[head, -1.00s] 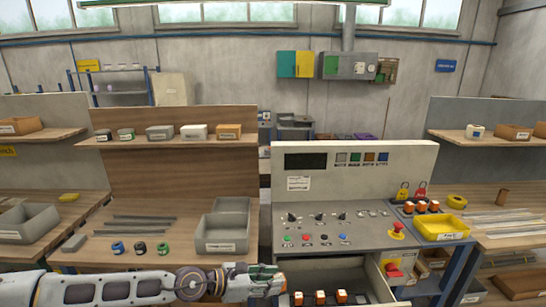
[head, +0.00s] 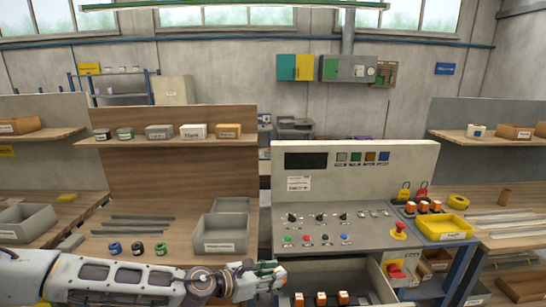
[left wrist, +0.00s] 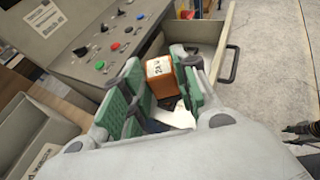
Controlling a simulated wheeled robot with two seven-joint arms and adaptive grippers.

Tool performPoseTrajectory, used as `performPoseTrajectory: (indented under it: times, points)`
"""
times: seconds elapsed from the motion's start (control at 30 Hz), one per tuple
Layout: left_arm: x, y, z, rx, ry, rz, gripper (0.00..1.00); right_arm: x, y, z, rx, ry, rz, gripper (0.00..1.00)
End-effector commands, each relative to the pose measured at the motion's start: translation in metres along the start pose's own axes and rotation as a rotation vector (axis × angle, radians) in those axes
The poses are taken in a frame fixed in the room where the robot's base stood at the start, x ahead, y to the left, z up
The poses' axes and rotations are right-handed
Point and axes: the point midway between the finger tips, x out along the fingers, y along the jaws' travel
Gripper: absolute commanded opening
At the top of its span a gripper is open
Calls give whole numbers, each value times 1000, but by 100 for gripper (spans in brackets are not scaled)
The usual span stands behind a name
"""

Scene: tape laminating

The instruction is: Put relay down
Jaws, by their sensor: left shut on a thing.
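My left gripper (head: 272,279) is in front of the control console, over the left part of the open drawer (head: 372,272). In the left wrist view, its green-padded fingers (left wrist: 155,100) are closed around an orange and white relay (left wrist: 160,76). In the head view the held relay is mostly hidden by the fingers. A row of orange and white relays (head: 320,299) shows at the bottom edge, in the drawer area. Several more relays (head: 423,207) stand on the blue-framed side stand to the right.
The console (head: 350,230) has buttons, knobs and a red emergency stop (head: 398,229). A yellow bin (head: 443,227) stands at its right. Grey bins (head: 222,232) and tape rolls (head: 138,248) are on the wooden bench at left.

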Motion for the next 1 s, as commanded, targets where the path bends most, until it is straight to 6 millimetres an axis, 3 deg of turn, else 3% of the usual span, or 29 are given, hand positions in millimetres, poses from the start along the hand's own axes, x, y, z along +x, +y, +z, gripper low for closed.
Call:
performPoseTrajectory:
  times: [1.0]
  points:
    - [26,30,-32,-106,-1,248,5,26,3,-25,3,23,4,40]
